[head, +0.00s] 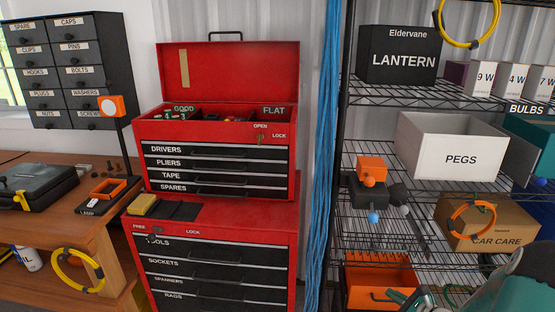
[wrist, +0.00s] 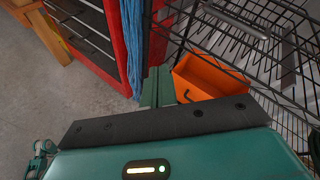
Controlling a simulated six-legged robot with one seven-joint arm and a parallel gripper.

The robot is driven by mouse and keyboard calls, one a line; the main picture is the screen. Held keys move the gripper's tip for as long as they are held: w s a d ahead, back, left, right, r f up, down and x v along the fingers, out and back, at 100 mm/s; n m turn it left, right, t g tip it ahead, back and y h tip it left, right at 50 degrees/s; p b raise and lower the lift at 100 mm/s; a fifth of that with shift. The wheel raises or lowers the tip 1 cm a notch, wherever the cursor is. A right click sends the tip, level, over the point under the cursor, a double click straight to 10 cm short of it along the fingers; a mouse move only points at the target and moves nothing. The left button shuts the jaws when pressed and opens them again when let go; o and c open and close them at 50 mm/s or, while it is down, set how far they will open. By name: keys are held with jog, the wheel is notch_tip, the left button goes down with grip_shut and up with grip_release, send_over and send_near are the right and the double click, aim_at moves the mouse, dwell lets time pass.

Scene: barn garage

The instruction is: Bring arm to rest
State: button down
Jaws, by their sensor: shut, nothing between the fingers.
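My arm (head: 505,288) shows at the lower right of the head view, in front of the wire shelf rack. My gripper (head: 398,297) is low in that view, beside the orange bin (head: 380,272) on a low shelf. In the wrist view, my gripper (wrist: 158,72) has its green fingers together with nothing held. The orange bin (wrist: 210,78) is just right of the fingers there. I cannot tell whether they touch it.
The wire rack (head: 400,230) holds a white PEGS bin (head: 425,145) and a CAR CARE box (head: 470,238). The red tool chest (head: 220,215) stands left, with blue cords (head: 325,150) between. A wooden bench (head: 60,215) is further left. Bare floor (wrist: 40,100) shows at left in the wrist view.

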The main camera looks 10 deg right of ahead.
jog(key=s+a+r+n+g+y, duration=0.2)
jog(key=a+r+n+g, duration=0.2)
jog(key=a+r+n, duration=0.6)
jog(key=s+a+r+n+g+y, duration=0.15)
jog(key=a+r+n+g, duration=0.45)
jog(key=a, duration=0.7)
jog(key=s+a+r+n+t+h, duration=0.1)
jog(key=s+a+r+n+h, duration=0.2)
jog(key=s+r+n, duration=0.3)
jog(key=s+a+r+n+t+h, duration=0.1)
jog(key=s+a+r+n+h, duration=0.3)
jog(key=s, duration=0.7)
jog(key=shift+r+n, duration=1.2)
jog(key=shift+r, duration=0.5)
jog(key=shift+a+h, duration=0.1)
jog(key=shift+h, duration=0.15)
